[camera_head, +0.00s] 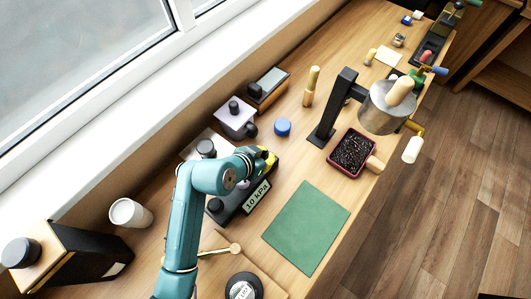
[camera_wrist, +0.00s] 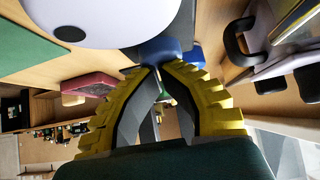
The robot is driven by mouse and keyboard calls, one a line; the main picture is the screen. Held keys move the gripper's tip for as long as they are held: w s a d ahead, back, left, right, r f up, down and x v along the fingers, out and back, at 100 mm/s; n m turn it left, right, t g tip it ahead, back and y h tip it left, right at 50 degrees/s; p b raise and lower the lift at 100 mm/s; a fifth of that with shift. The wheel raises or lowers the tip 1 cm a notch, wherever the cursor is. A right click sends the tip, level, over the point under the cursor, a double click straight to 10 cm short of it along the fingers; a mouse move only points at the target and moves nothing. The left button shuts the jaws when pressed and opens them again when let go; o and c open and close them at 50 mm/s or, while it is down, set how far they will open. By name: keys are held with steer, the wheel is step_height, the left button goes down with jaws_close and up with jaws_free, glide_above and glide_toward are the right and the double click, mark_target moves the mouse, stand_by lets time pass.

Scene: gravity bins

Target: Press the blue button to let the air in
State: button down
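A black device with a "10 kPa" label (camera_head: 257,196) stands on the bench, beside and under my gripper in the head view. My gripper (camera_head: 266,158) has yellow fingers and is partly hidden by my arm there. In the wrist view my gripper (camera_wrist: 157,68) has its fingertips drawn together, with nothing seen between them. A blue button-like part (camera_wrist: 158,50) is right at the fingertips; I cannot tell whether they touch it. In the head view no blue button shows on the device; that part may be hidden by my gripper.
A round blue object (camera_head: 282,127) lies beyond my gripper. A green mat (camera_head: 307,227) lies to the right, with a dark red tray (camera_head: 341,167) of dark grains behind it. A white cup (camera_head: 130,213) stands left. A metal vessel (camera_head: 385,108) hangs on a black stand (camera_head: 334,115).

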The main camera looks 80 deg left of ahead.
steer(key=shift+s+d+f, duration=0.1)
steer(key=shift+d+f, duration=0.1)
steer(key=shift+f, duration=0.25)
step_height(320, 180, up, 6)
steer(key=p, duration=0.5)
steer(key=shift+f+p, duration=0.1)
steer(key=shift+p, duration=0.25)
steer(key=v, duration=0.9)
steer(key=shift+s, duration=0.25)
steer(key=shift+f, duration=0.1)
